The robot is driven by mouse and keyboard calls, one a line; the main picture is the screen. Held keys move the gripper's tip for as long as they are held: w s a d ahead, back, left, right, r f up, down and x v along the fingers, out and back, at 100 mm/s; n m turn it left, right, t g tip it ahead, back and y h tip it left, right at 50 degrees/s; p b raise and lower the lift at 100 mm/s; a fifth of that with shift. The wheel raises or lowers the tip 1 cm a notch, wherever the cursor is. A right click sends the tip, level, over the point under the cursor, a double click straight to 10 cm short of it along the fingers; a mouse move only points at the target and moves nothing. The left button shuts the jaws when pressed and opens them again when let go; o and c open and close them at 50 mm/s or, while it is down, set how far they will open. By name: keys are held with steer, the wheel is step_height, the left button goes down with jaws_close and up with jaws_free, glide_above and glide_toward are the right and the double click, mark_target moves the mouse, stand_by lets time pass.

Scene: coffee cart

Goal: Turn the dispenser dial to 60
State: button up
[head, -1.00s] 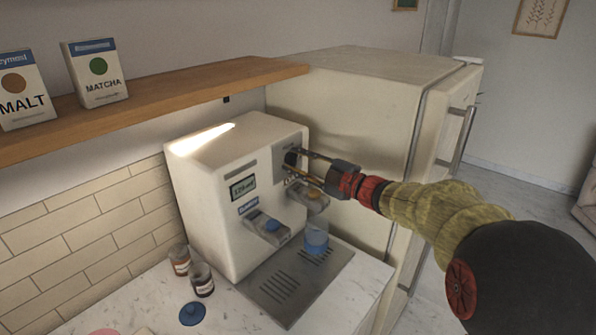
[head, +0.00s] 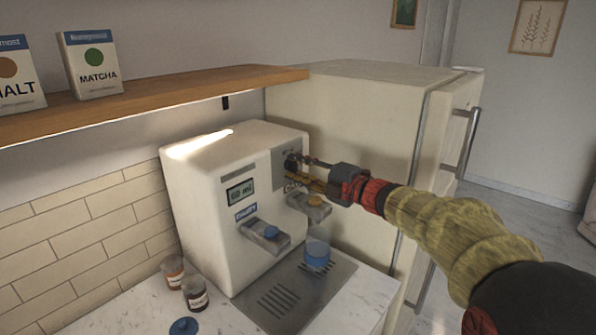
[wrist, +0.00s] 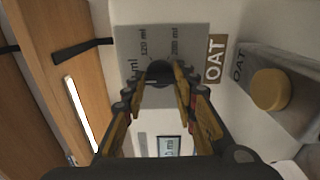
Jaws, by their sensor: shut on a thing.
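The white dispenser (head: 205,185) stands on the counter, and its small display (head: 240,192) appears to read 60 ml. The dark dial (head: 291,163) sits on a grey panel at the upper right of its front. In the wrist view the dial (wrist: 160,72) lies between the fingertips, with 120 ml and 200 ml marks on the panel beyond it; another mark is partly hidden by a finger. My gripper (head: 300,170) reaches in from the right and is shut on the dial. It also shows in the wrist view (wrist: 158,88).
Two levers, one with a blue button (head: 271,232) and one with an orange button (head: 315,200), stick out below the dial. A blue cup (head: 317,254) stands on the drip tray (head: 275,300). A wooden shelf (head: 180,92) runs above, and a fridge (head: 350,120) stands behind.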

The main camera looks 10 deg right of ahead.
stand_by(0.3)
steer(key=o, duration=1.1)
steer(key=shift+o, duration=0.2)
steer(key=v, duration=1.2)
